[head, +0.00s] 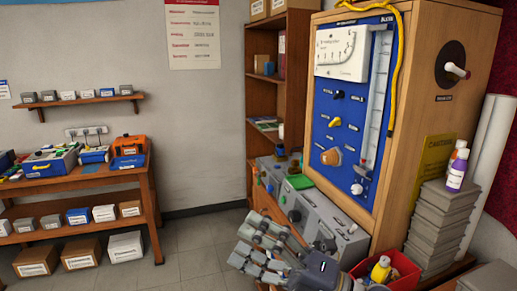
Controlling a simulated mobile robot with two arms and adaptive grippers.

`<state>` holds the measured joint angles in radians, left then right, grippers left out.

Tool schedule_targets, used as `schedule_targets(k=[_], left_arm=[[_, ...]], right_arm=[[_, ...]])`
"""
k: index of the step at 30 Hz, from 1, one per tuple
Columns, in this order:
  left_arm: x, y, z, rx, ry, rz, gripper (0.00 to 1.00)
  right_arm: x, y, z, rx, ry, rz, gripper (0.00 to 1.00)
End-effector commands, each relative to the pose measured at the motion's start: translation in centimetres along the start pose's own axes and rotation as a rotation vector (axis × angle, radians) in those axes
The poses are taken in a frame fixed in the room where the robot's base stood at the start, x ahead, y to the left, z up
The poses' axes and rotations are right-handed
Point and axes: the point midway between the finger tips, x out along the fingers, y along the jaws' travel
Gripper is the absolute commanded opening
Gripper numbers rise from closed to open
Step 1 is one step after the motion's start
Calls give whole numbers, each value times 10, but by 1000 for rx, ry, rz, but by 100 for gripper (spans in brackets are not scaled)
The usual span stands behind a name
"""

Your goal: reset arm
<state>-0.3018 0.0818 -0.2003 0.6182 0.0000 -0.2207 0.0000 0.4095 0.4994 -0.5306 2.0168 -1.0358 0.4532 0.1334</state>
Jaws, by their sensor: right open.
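My right gripper (262,246) shows at the bottom middle of the head view, with its grey jointed fingers apart and nothing seen between them. Its arm comes in from the bottom right. The fingers are in front of the lower part of the bench, left of a red bin (405,270). The regulator testbench (350,112) stands behind and to the right, with a blue panel in a wooden cabinet. My left gripper is not in the picture.
Grey instrument boxes (313,211) stand close behind the gripper. Grey stacked cases (440,228) and a purple-labelled bottle (457,172) are at the right. A wooden workbench (150,187) is at the left. The grey floor (195,252) between is clear.

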Motion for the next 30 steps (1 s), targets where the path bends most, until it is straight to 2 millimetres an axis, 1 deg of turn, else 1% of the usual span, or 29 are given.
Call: schedule_targets(k=[3, 5, 7, 8, 9, 11, 12, 14, 15, 17, 18, 20, 21, 23, 24, 26, 27, 29, 30], left_arm=[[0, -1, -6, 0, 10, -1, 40], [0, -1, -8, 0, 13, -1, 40], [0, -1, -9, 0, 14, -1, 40], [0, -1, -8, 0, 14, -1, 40], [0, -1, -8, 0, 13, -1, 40], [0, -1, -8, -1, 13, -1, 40], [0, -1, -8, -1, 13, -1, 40], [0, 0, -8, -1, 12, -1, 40], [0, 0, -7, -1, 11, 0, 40], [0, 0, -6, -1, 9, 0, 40], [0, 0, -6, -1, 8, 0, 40], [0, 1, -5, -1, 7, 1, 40], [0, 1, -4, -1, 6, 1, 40], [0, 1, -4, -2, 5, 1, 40], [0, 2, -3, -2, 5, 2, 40], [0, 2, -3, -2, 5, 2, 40], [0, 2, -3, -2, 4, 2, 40], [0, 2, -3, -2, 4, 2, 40], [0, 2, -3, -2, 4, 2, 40]], right_arm=[[-18, 9, 32, 168, -247, 103, 75], [-34, 7, 50, 256, -378, 139, 75], [-56, -1, 69, 361, -532, 169, 75], [-68, -6, 75, 407, -598, 177, 75], [-83, -15, 84, 469, -686, 185, 75], [-110, -32, 92, 562, -820, 184, 75], [-128, -45, 95, 626, -907, 181, 75], [-157, -67, 96, 721, -1039, 164, 75], [-176, -82, 92, 787, -1124, 147, 75], [-206, -106, 82, 883, -1253, 113, 75], [-226, -122, 72, 947, -1335, 83, 75], [-254, -146, 52, 1045, -1458, 31, 75], [-273, -160, 36, 1109, -1535, -9, 75], [-298, -179, 8, 1203, -1645, -76, 75], [-313, -190, -12, 1260, -1710, -123, 75], [-332, -201, -41, 1338, -1795, -194, 75], [-343, -207, -60, 1384, -1845, -240, 75], [-356, -214, -88, 1452, -1910, -310, 75], [-364, -216, -105, 1490, -1948, -354, 75]])
